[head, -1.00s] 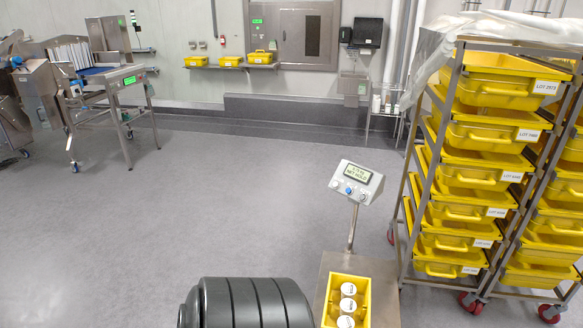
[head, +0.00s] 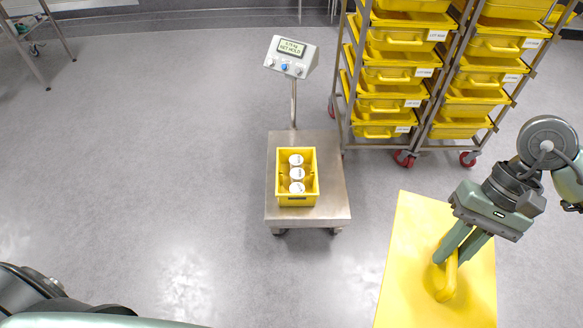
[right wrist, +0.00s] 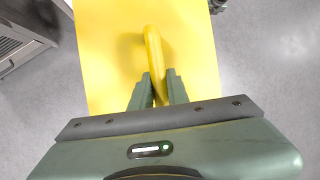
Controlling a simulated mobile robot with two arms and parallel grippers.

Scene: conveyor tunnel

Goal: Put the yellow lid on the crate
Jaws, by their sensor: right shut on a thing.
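The yellow lid (head: 417,270) is a flat panel with a raised bar handle (head: 447,277), at the lower right of the head view. My right gripper (head: 452,258) is shut on that handle. The right wrist view also shows the lid (right wrist: 110,50) with the fingers (right wrist: 158,88) on either side of its handle. The yellow crate (head: 297,200) stands on a steel platform scale in the middle of the head view. It is open at the top and holds white-capped containers (head: 297,174). The lid is to the right of the crate and apart from it. My left gripper is not in view.
The scale platform (head: 333,190) carries a display (head: 291,57) on a post behind the crate. Racks of yellow bins (head: 388,105) on red-wheeled casters stand behind and to the right. The floor (head: 150,160) left of the scale is clear.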

